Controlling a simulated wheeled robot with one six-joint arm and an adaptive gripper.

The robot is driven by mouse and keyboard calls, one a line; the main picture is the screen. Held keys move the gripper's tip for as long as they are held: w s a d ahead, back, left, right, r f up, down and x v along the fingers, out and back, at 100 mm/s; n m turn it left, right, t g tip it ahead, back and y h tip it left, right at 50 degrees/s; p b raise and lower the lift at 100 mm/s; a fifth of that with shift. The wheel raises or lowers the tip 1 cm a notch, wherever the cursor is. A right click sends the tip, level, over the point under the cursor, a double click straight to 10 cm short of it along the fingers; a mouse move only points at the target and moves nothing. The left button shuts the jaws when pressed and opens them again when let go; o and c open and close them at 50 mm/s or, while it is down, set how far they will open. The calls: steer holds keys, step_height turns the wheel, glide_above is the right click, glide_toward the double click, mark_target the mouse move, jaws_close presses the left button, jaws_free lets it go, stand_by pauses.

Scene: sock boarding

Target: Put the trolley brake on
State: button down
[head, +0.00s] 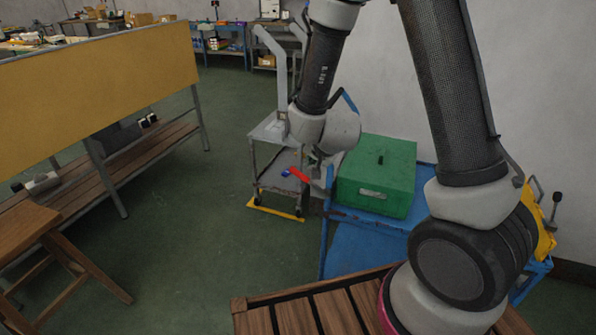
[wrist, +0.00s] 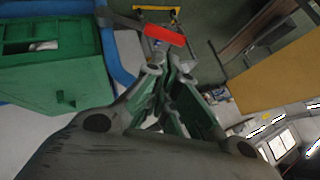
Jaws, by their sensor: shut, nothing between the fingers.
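A small grey metal trolley (head: 273,134) stands beyond the blue cart, with pale upright forms on its top and a yellow bar (head: 275,208) at its foot. A red bar (head: 299,174) with a blue end shows in front of its right side; I cannot tell whether it is the brake lever or what it is fixed to. The red bar also shows in the wrist view (wrist: 164,36), just beyond my gripper (wrist: 164,77). My gripper is shut and empty. In the head view its fingers (head: 317,172) are small and partly hidden, close to the red bar's right end.
A blue cart (head: 352,245) carrying a green box (head: 378,176) stands right beside my gripper. A black-knobbed lever (head: 556,204) and a yellow part show at the far right. A slatted wooden surface (head: 290,312) is in front.

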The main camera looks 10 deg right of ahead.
steer(key=shift+w+r, duration=0.2)
glide_above(309, 181)
steer(key=w, duration=0.2)
steer(key=f, duration=0.7)
steer(key=shift+s+a+f, duration=0.1)
steer(key=shift+a+f, duration=0.05)
steer(key=shift+a, duration=0.2)
steer(key=shift+f, duration=0.1)
